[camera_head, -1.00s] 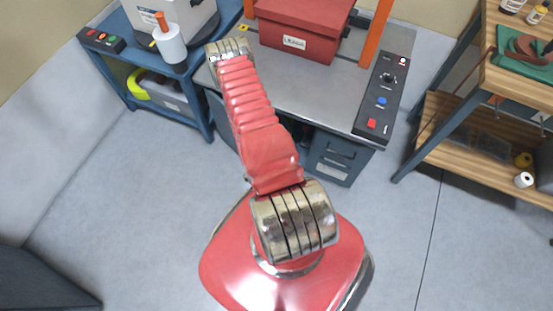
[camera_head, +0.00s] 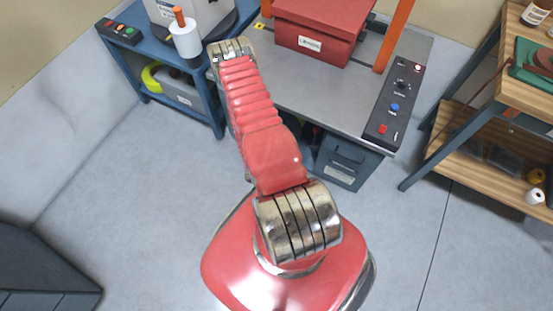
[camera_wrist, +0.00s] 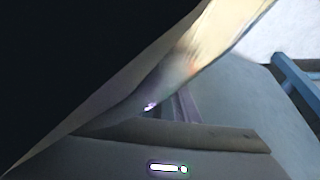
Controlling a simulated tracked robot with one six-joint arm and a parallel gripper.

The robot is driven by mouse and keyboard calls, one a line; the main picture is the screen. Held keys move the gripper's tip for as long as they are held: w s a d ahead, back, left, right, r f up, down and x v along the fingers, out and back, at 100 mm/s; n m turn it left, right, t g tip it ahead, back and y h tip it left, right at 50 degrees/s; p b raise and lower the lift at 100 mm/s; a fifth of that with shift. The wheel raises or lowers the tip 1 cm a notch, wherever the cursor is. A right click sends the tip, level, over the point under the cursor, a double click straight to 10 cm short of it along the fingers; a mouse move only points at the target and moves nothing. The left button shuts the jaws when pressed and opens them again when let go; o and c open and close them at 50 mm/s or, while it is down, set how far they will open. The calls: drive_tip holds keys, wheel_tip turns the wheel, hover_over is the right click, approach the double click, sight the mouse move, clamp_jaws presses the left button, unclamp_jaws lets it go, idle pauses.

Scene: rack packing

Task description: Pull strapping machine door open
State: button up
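The strapping machine (camera_head: 310,98) stands ahead with a grey metal top, an orange arch (camera_head: 396,32) and a red box (camera_head: 325,30) on it. Below the top, a dark blue front with handles (camera_head: 346,162) shows on the right. My red arm covers the left of the front, so I cannot make out the door. My arm reaches to the machine's left edge. My gripper is hidden beyond the arm's end in the head view. In the wrist view, a grey part with a small light (camera_wrist: 168,168), probably my gripper's body, fills the bottom; its fingers are unclear against dark surfaces.
A wooden shelf unit (camera_head: 480,150) stands on the right. Dark grey furniture (camera_head: 45,270) is at the lower left. The floor around my base is clear.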

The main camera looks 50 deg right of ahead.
drive_tip(key=v, duration=1.3)
drive_tip(key=shift+r, duration=0.3)
drive_tip(key=shift+a, duration=0.1)
drive_tip(key=shift+c, duration=0.5)
